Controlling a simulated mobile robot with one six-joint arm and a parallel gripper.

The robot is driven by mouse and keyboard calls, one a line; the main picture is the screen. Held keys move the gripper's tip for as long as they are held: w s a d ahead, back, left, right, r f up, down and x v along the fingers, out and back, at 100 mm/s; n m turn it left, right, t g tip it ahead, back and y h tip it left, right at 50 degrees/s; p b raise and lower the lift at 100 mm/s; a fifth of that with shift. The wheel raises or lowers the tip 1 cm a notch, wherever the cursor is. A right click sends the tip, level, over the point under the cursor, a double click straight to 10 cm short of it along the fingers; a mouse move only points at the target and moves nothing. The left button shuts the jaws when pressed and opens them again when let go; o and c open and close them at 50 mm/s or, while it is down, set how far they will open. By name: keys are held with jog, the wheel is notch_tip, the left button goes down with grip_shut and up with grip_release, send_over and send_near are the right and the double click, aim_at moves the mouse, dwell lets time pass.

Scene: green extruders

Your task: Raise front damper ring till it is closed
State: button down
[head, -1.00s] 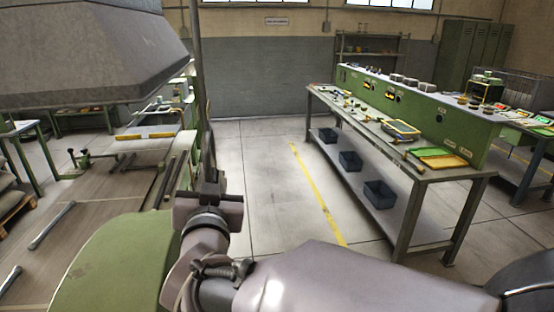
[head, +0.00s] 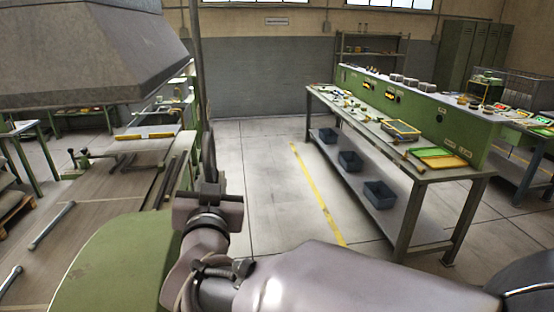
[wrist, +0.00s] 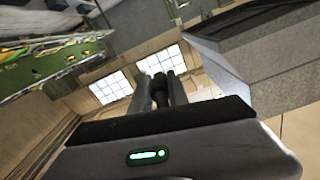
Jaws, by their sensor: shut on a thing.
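My gripper (head: 209,165) stands upright at the lower middle of the head view, beside the green rounded cover. Its fingers point up, close to the thin vertical rod (head: 197,70) that runs down beside the hood. In the wrist view my gripper (wrist: 160,84) is shut on a small dark piece (wrist: 159,88) between its fingertips. This looks like the damper ring, but its ring shape is hidden by the fingers. The large grey hood (head: 80,50) hangs at the upper left and also shows at the right of the wrist view (wrist: 270,55).
The green rounded cover (head: 125,260) lies just left of my arm. A wooden bench (head: 90,215) with metal bars is at the left. A long workbench (head: 440,172) with a green console stands at the right. The floor (head: 270,180) between is clear.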

aim_at(204, 120)
notch_tip(204, 120, up, 13)
jog(key=p, duration=0.8)
jog(key=shift+f, duration=0.1)
jog(key=c, duration=1.4)
grip_release()
jog(key=shift+o, duration=0.6)
jog(key=shift+f, duration=0.1)
jog(key=v, duration=1.7)
jog(key=shift+s, duration=0.2)
jog(key=shift+f, duration=0.1)
